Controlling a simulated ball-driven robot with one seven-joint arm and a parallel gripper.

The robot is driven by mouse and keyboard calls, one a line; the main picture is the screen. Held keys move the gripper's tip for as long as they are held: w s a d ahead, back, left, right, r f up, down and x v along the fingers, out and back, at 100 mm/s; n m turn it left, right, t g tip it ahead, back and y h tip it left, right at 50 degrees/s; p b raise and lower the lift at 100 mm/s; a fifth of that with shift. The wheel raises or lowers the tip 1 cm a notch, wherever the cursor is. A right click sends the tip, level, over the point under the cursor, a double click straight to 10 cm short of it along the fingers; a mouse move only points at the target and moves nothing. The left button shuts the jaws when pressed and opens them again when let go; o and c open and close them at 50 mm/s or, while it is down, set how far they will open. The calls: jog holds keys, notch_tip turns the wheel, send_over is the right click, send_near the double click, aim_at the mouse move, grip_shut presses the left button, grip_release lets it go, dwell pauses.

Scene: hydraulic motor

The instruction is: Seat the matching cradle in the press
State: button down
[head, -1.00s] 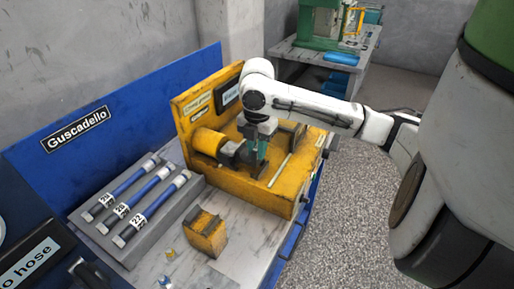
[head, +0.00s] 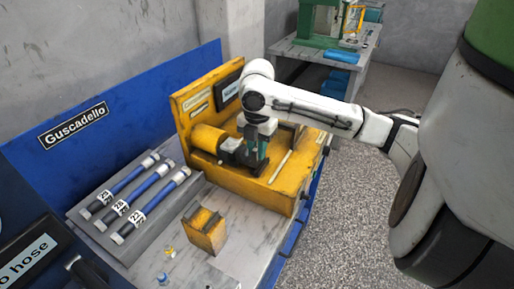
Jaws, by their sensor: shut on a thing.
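The yellow press (head: 245,182) stands on the bench, with a yellow cylinder (head: 208,138) lying at its left and a dark grey part (head: 232,147) in front of the cylinder. My gripper (head: 260,166) points down into the press bed, just right of the cylinder's end. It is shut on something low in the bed. The held thing is mostly hidden by the fingers, and I cannot tell whether it is a cradle or if it touches the bed. A yellow block with a notched top (head: 205,232) stands on the bench in front of the press, apart from my gripper.
A grey rack (head: 150,232) with blue hoses (head: 160,200) and number labels lies left of the press. Small fittings (head: 165,278) lie near the bench front. A blue back panel (head: 110,130) rises behind the rack. Another bench (head: 300,50) stands farther back.

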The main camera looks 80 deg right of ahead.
jog(key=shift+f+b, duration=0.5)
jog(key=shift+f, duration=0.15)
jog(key=c, duration=0.9)
grip_release()
notch_tip(320, 180, up, 11)
jog(key=shift+f, duration=0.1)
